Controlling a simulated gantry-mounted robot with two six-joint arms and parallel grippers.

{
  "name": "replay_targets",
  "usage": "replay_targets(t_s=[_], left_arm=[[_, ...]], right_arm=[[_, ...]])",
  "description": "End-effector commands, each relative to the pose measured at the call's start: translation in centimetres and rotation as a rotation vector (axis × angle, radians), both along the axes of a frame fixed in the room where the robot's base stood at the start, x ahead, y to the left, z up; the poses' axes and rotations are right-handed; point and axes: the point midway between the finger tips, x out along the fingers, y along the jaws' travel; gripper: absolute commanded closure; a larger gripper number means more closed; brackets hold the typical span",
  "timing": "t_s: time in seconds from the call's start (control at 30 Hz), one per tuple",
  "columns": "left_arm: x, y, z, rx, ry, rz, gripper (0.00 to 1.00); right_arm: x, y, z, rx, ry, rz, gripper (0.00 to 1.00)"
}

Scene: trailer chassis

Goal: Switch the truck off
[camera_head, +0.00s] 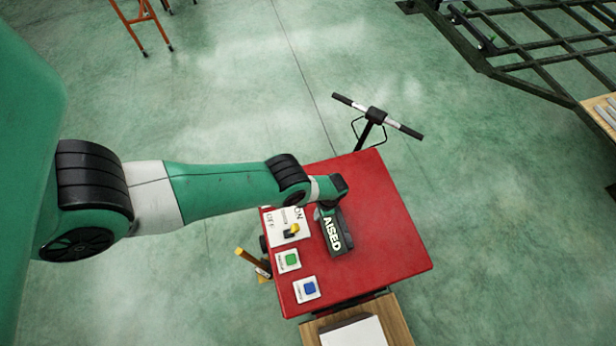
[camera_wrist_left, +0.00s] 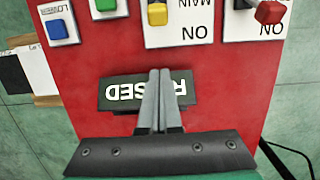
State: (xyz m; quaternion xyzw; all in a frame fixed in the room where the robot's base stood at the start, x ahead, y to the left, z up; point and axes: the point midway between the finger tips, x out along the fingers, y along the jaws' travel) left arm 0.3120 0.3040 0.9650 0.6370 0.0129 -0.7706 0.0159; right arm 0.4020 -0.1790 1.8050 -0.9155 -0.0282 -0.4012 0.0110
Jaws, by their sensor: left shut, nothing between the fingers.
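The truck's red top panel (camera_head: 385,225) carries the controls. A yellow switch (camera_head: 292,230) sits on a white plate marked ON and OFF; in the left wrist view the yellow switch (camera_wrist_left: 157,14) is by the upside-down words MAIN and ON. A red switch (camera_wrist_left: 269,12) on another plate marked ON shows there too; my arm covers that area in the head view. My left gripper (camera_wrist_left: 161,74) is shut and empty, over the black RAISED display (camera_wrist_left: 117,92), apart from both switches. It also shows in the head view (camera_head: 326,212). My right gripper is out of view.
A green button (camera_head: 292,260) and a blue button (camera_head: 309,288) line the panel's left edge. The truck's handlebar (camera_head: 376,115) stands behind the panel. A wooden board (camera_head: 396,325) lies in front. A dark metal frame (camera_head: 530,62) is at upper right.

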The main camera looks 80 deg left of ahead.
Motion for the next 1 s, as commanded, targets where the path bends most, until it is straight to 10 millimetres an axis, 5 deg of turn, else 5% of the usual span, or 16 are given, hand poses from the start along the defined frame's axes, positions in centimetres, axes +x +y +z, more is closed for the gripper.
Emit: replay_targets(t_s=[0.37, 0.8, 0.87, 1.0], left_arm=[[-0.1, 0.0, -1.7, 0.000, -0.002, 0.000, 1.00], [-1.7, -0.1, -11.1, 0.001, -0.002, -0.001, 1.00], [-2.6, -0.1, -8.4, 0.000, -0.002, 0.000, 1.00], [-4.1, -0.1, -7.7, 0.000, -0.002, 0.002, 1.00]], right_arm=[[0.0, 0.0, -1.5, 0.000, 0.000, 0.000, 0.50], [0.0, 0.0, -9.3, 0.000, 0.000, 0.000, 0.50], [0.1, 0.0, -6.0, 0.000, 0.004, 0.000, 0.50], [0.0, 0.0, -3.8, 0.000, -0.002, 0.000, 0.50]])
